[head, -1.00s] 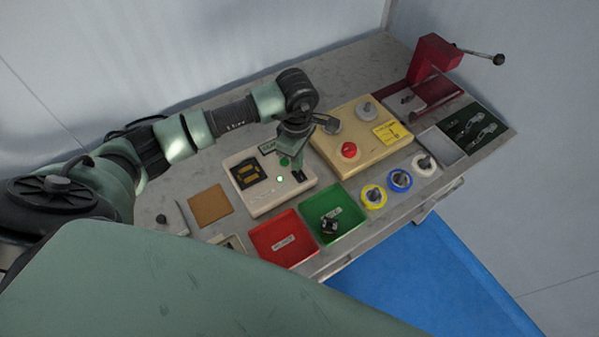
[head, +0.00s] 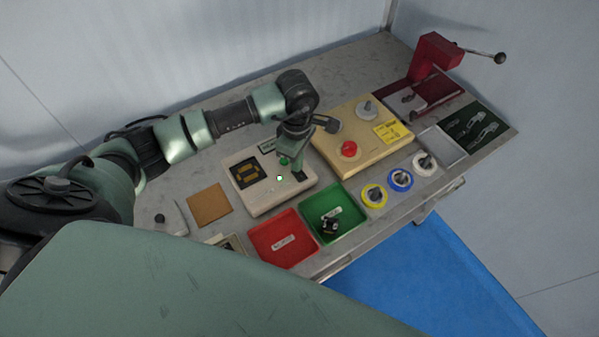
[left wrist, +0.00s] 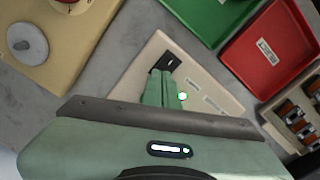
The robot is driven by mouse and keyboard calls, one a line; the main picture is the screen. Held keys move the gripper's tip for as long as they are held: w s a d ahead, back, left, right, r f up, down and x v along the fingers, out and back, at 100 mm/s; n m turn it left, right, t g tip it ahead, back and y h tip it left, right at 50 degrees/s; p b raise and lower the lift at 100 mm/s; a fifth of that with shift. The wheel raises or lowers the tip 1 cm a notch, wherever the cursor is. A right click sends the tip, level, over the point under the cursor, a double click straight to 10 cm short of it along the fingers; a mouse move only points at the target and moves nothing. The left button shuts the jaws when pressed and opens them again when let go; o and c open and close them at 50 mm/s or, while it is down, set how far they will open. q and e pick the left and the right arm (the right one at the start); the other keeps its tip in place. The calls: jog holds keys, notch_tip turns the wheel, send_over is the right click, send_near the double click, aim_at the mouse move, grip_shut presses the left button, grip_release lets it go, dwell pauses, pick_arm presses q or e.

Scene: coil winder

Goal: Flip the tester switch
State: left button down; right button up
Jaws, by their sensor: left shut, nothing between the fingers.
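My left gripper (head: 299,174) is shut and empty, pointing down over the switch end of the tester. In the left wrist view the closed fingers (left wrist: 160,78) reach the near edge of the switch plate. I cannot tell whether they touch the switch. In the head view the fingers mostly hide it.
A yellow-tan box with a red button (head: 348,148) stands right of the tester. A red tray (head: 262,250) and a green tray (head: 350,205) lie in front, with wire spools (head: 400,179) to their right. A red winder (head: 436,56) stands at the far right.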

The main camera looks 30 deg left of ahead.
pick_arm(q)
jog(key=shift+f+b, duration=0.5)
jog(key=shift+f, duration=0.1)
jog(key=shift+r, duration=0.2)
jog(key=shift+r+p, duration=0.5)
jog(key=shift+r, duration=0.05)
jog(key=shift+r+p, duration=1.4)
jog(key=shift+r, duration=1.45)
jog(key=shift+f, duration=0.1)
